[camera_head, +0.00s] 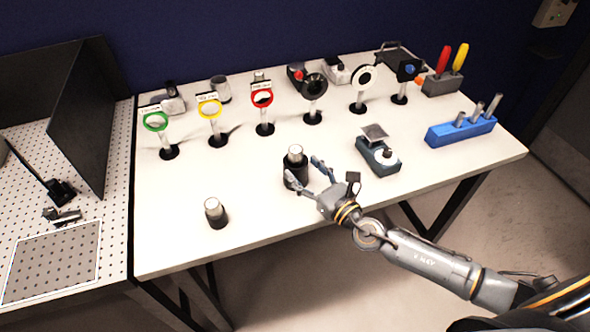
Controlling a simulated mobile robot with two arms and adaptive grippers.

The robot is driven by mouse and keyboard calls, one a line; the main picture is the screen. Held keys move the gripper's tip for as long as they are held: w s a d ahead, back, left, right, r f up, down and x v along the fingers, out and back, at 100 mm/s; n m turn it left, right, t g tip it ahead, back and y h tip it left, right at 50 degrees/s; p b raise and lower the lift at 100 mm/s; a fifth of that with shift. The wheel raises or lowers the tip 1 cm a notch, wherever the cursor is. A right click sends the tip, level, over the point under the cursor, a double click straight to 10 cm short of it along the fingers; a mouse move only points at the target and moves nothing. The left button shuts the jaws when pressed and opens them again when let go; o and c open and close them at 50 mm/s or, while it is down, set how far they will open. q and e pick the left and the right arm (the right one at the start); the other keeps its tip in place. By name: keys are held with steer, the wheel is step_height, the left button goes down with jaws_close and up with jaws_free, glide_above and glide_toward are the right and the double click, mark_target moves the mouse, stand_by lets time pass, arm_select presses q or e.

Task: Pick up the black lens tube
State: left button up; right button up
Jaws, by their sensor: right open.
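Two short black cylinders with silvery tops stand upright on the white table. The larger one (295,154) is near the table's middle, and the smaller one (215,213) is nearer the front left. I cannot tell for certain which is the black lens tube. My right gripper (302,171) is open, reaching in from the right at the larger cylinder. One finger is at its right side and the other crosses low in front of it. I cannot tell whether they touch it. My left gripper is not in view.
Several post-mounted optics stand in a row behind, including a green-ringed one (156,122). A dark device with a plate (378,155) is right of the gripper. A blue holder (460,132) is further right. The front left of the white table (165,235) is mostly clear.

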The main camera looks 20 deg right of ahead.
mark_target(287, 155)
steer(key=x, duration=0.2)
steer(key=shift+w+a, duration=0.15)
steer(key=shift+w, duration=0.2)
steer(key=shift+w+f, duration=0.15)
steer(key=shift+w, duration=0.1)
steer(key=p+x, duration=0.1)
steer(key=x, duration=0.3)
steer(key=shift+a, duration=0.1)
steer(key=shift+w+a+f, duration=0.15)
steer(key=shift+w+a, duration=0.05)
steer(key=shift+w, duration=0.35)
steer(key=shift+s, duration=0.15)
steer(key=c, duration=0.3)
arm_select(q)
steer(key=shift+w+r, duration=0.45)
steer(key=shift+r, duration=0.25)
arm_select(e)
steer(key=c, duration=0.8)
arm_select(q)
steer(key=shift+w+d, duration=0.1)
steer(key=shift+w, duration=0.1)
arm_select(e)
jaws_close()
